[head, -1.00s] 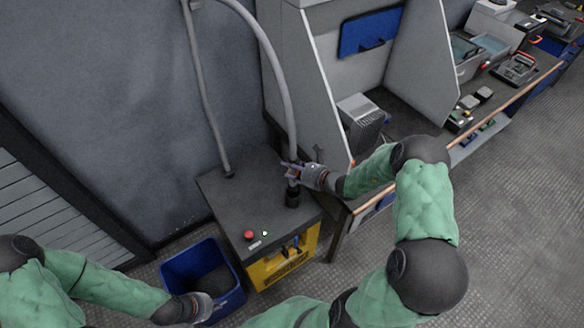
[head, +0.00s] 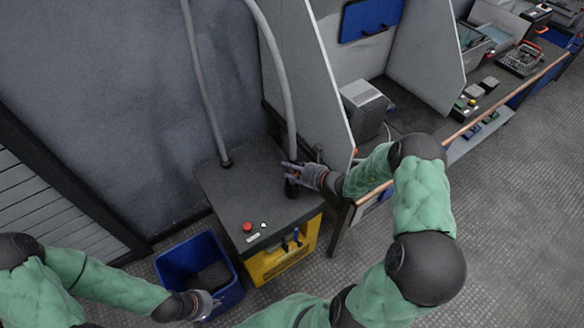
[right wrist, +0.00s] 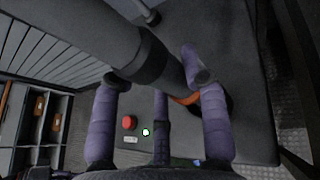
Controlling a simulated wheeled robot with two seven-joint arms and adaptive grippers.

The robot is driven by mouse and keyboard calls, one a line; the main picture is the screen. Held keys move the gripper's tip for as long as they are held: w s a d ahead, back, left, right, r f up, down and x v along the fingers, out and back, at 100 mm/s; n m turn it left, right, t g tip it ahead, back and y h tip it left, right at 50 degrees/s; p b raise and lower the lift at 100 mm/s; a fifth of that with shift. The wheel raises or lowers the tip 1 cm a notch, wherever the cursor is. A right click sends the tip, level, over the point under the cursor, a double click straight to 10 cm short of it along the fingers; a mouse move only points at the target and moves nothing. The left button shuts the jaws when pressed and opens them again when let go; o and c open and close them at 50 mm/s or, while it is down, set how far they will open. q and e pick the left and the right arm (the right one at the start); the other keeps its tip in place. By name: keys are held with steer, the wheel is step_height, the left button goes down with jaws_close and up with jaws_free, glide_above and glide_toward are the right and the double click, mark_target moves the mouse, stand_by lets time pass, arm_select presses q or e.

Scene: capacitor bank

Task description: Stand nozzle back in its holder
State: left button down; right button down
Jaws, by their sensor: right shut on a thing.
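The nozzle is the dark end of a thick grey hose (head: 277,62). My right gripper (head: 291,170) is shut around the nozzle, just above the black holder (head: 292,189) at the right of the yellow cabinet's dark top. In the right wrist view the purple fingers of the right gripper (right wrist: 155,105) surround the dark nozzle (right wrist: 158,66). An orange ring (right wrist: 187,99) shows at its lower end, beside the holder (right wrist: 226,104). Fingers partly hide this junction, so how deep the nozzle sits is unclear. My left gripper (head: 207,304) hangs over the blue bin, its fingers too small to judge.
The yellow cabinet (head: 284,262) has a red button (head: 247,227) on top. A blue bin (head: 168,268) stands left of it. A workbench with a grey hood panel (head: 318,95) stands close on the right of the holder. Floor is free at the far right.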

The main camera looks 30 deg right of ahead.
steer(key=shift+f, duration=0.3)
steer(key=c, duration=0.6)
jaws_free()
steer(key=shift+s, duration=0.1)
steer(key=v, duration=1.1)
steer(key=shift+s+d+r, duration=0.15)
steer(key=shift+s+d, duration=0.05)
steer(key=shift+s, duration=0.15)
